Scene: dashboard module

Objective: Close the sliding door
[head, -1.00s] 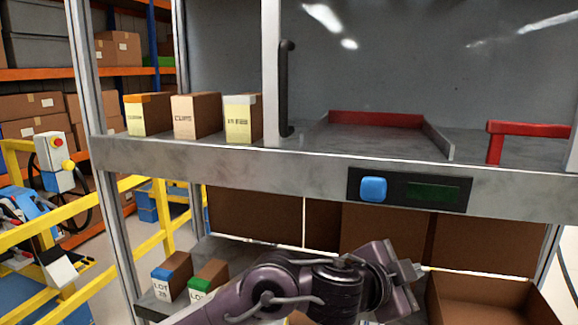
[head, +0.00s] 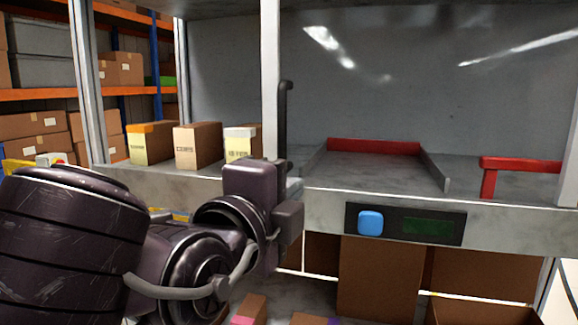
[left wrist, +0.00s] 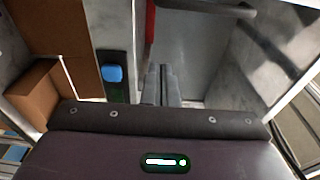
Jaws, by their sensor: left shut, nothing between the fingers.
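The sliding door shows as a pale upright frame edge (head: 270,80) in the head view, with a dark vertical handle (head: 285,105) on its right side. Its pane is hard to make out. My left gripper (head: 293,182) is shut and empty, raised at the shelf's front edge just below the handle's lower end. Whether it touches the handle or door cannot be told. In the left wrist view, its fingers (left wrist: 162,84) are together, and a dark handle bar (left wrist: 225,9) lies beyond them at the top. My right gripper is not in view.
Several small boxes (head: 198,145) stand on the shelf left of the handle. A red-edged tray (head: 375,147) and a red bracket (head: 487,180) are to the right. A blue button (head: 370,223) sits on the front panel. Cartons (head: 380,275) fill the lower level.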

